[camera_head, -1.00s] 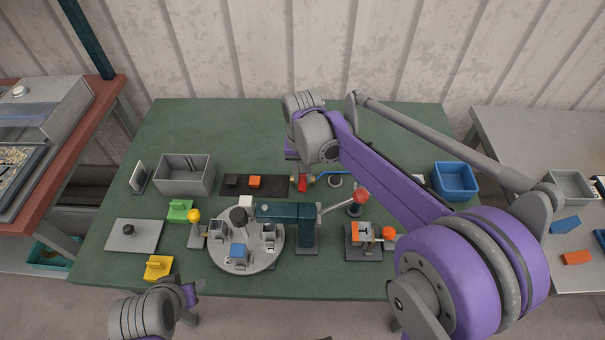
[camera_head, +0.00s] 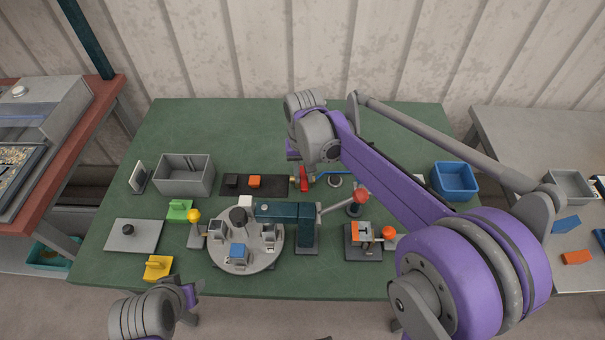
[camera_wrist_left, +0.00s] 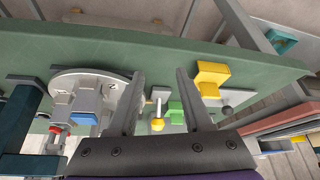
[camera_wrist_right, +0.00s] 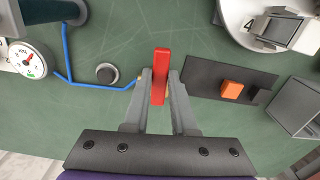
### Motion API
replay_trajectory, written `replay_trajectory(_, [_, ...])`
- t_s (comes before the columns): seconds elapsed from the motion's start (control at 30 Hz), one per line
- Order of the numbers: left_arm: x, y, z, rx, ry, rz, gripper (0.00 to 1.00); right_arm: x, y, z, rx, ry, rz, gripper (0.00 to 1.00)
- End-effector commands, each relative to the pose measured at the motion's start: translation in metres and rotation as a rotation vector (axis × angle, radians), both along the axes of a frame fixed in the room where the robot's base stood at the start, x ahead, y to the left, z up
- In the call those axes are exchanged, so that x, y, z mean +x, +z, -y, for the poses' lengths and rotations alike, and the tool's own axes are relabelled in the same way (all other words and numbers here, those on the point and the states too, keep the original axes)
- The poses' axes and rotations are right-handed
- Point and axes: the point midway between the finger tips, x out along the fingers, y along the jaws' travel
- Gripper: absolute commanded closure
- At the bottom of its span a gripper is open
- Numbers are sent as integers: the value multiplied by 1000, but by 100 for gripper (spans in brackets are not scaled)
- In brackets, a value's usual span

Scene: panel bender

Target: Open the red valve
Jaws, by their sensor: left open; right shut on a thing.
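The red valve handle (camera_head: 304,184) is at the back middle of the green table, at the end of a blue line, beside a black plate. In the right wrist view the red handle (camera_wrist_right: 160,72) stands lengthwise in the picture between the fingertips. My right gripper (camera_wrist_right: 161,84) is shut on this handle; its fingers flank it on both sides. The valve body is mostly hidden under the handle and fingers. My left gripper (camera_wrist_left: 157,76) is open and empty, off the front edge of the table at the left.
A turntable (camera_head: 262,260) with grey fixtures and a teal press arm (camera_head: 283,212) stand in front of the valve. A red-knobbed lever (camera_head: 361,197) stands to the right. A pressure gauge (camera_wrist_right: 30,61) sits along the blue line (camera_wrist_right: 70,66). A grey bin (camera_head: 171,181) is at the left.

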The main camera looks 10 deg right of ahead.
Motion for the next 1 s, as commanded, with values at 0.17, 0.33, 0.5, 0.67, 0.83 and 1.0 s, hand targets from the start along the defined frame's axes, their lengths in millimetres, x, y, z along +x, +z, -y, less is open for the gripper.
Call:
replay_trajectory(0.17, [-1, -2, 0, 0, 0, -1, 50, -1, 0, 5, 0, 128, 0, 100])
replay_trajectory(0.33, [-1, -4, 0, 0, 0, -2, 50, 0, 0, 11, 0, 287, 0, 100])
replay_trajectory(0.5, [-2, -5, 0, 0, 0, -3, 50, 1, 0, 17, 0, 447, 1, 100])
replay_trajectory(0.67, [-2, -6, 0, 0, 0, -4, 50, 3, 0, 22, -1, 599, 1, 100])
replay_trajectory(0.83, [-2, -7, 0, 0, 0, -4, 50, 6, 0, 27, -1, 761, 1, 100])
replay_trajectory(1.0, [-2, -8, 0, 0, 0, -4, 50, 9, 0, 31, -1, 922, 1, 100])
